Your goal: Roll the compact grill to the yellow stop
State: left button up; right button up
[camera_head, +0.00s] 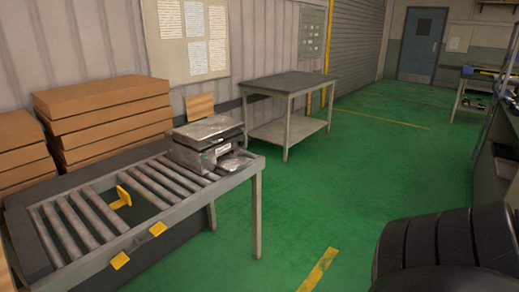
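The compact grill (208,146), a silver and black boxy appliance, sits on the rollers at the right end of the roller conveyor (206,195). A flat silver part of it extends towards the right end of the conveyor. A yellow stop (123,196) stands up between the rollers, left of the grill and apart from it, with bare rollers between them. Two more yellow pieces, one at the middle (158,229) and one further left (120,260), are on the conveyor's front rail. Neither of my grippers shows in the head view.
Stacked brown cardboard boxes (105,115) stand behind the conveyor at the left. A grey table (290,83) stands beyond its right end. Green floor (345,190) is open to the right. A dark rounded shape fills the lower right corner.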

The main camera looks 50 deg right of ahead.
aim_at(202, 145)
jog(key=z, duration=1.5)
jog(key=i+u, duration=0.1)
jog(key=u, duration=0.5)
jog(key=i+l+u, duration=0.35)
jog(key=l, duration=0.2)
jog(key=i+l+u, duration=0.2)
jog(key=i+l, duration=0.1)
jog(key=l, duration=0.2)
jog(key=i+l+u, duration=0.1)
jog(key=l, duration=0.25)
jog(key=i+l, duration=0.1)
jog(key=l, duration=0.2)
